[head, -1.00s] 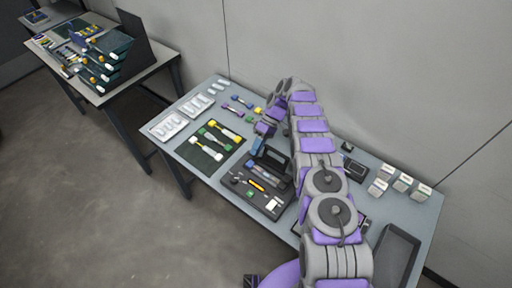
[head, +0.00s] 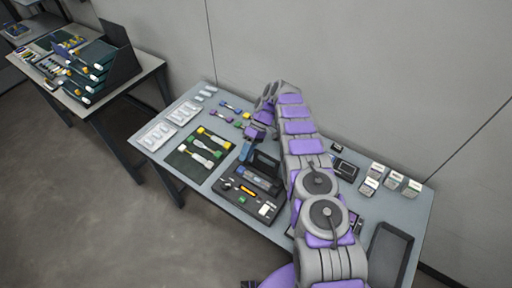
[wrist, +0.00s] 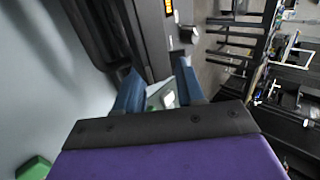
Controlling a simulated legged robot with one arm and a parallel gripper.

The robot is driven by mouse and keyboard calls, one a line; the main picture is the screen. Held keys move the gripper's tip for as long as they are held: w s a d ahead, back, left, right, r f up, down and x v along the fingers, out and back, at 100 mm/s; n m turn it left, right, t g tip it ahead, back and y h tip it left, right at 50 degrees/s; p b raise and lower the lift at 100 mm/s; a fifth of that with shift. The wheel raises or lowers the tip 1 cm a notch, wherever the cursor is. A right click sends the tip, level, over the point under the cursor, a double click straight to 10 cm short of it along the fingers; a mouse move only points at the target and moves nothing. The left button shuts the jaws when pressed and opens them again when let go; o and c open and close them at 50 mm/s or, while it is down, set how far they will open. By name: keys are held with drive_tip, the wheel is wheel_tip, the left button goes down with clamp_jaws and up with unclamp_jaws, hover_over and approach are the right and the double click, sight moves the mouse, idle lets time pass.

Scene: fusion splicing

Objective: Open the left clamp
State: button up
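The fusion splicer (head: 250,190) is a dark box on the table, left of my arm in the head view, with a raised dark part at its back. I cannot make out the left clamp separately. In the wrist view my gripper (wrist: 158,90) shows two blue fingers standing apart. A small green piece with a white patch (wrist: 163,99) shows between them; I cannot tell whether they touch it. A dark grey body with an orange-lit display (wrist: 169,8) lies just beyond the fingers.
White trays (head: 158,135) stand farther left. White boxes (head: 392,180) and a dark tray (head: 388,258) are right of my arm. A second table (head: 150,65) stands at the far left.

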drive_tip(key=shift+s+a+f+t+h+b, duration=0.3)
drive_tip(key=shift+t+h+b, duration=0.25)
drive_tip(key=shift+b, duration=2.05)
drive_tip(key=shift+s+a+r+t+h+b, duration=0.25)
drive_tip(key=shift+t+b, duration=0.3)
drive_tip(key=shift+b, duration=0.35)
drive_tip(key=shift+s+a+f+t+h+p, duration=0.15)
drive_tip(key=shift+s+t+h+p, duration=0.15)
drive_tip(key=shift+t+h, duration=0.25)
drive_tip(key=shift+s+a+f+t+h+p, duration=0.15)
drive_tip(key=shift+s+t+h+p, duration=0.1)
drive_tip(key=shift+t+h, duration=0.3)
drive_tip(key=shift+s+a+f+t+h, duration=0.15)
drive_tip(key=shift+s+f+t+h, duration=0.1)
drive_tip(key=shift+t+h, duration=0.3)
drive_tip(key=shift+s+a+f+t+h, duration=0.15)
drive_tip(key=shift+f+t+h, duration=0.15)
drive_tip(key=shift+t, duration=0.45)
wheel_tip(320, 180, up, 18)
drive_tip(key=p, duration=0.3)
drive_tip(key=s+d+r+m+p, duration=0.2)
drive_tip(key=s+d+r+m, duration=0.2)
drive_tip(key=s+d+r, duration=0.5)
drive_tip(key=s+r, duration=0.1)
drive_tip(key=s, duration=0.2)
drive_tip(key=shift+m+g, duration=0.3)
drive_tip(key=shift+o, duration=0.3)
drive_tip(key=shift+w, duration=0.1)
